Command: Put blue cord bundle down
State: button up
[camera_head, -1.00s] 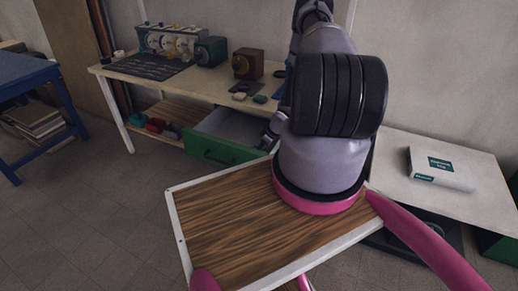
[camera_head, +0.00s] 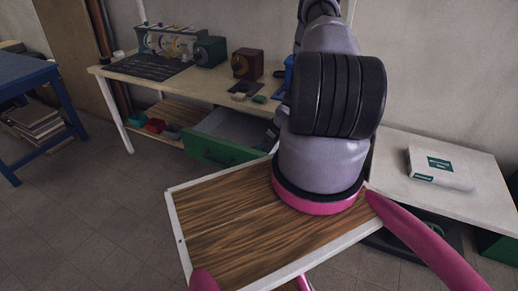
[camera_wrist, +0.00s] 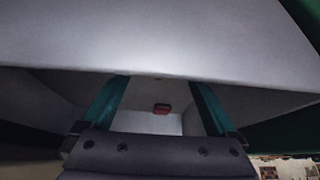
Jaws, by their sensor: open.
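My gripper (camera_wrist: 160,90) shows in the wrist view with its two teal fingers apart, at the pale inside of a drawer. A small red and dark object (camera_wrist: 161,108) shows between the fingers, further in; I cannot tell what it is. In the head view the open green-fronted drawer (camera_head: 216,150) sits under the workbench, and my arm hides most of the gripper beside it. I cannot make out the blue cord bundle in either view.
The workbench (camera_head: 133,73) carries a dark mat, a device with dials and a brown box (camera_head: 247,63). Red and teal items lie on its lower shelf. A white table (camera_head: 398,185) with a white package (camera_head: 440,168) stands right. A blue table (camera_head: 22,68) stands left.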

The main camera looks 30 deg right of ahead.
jog(key=v, duration=0.8)
jog(key=shift+r, duration=0.25)
jog(key=shift+d, duration=0.1)
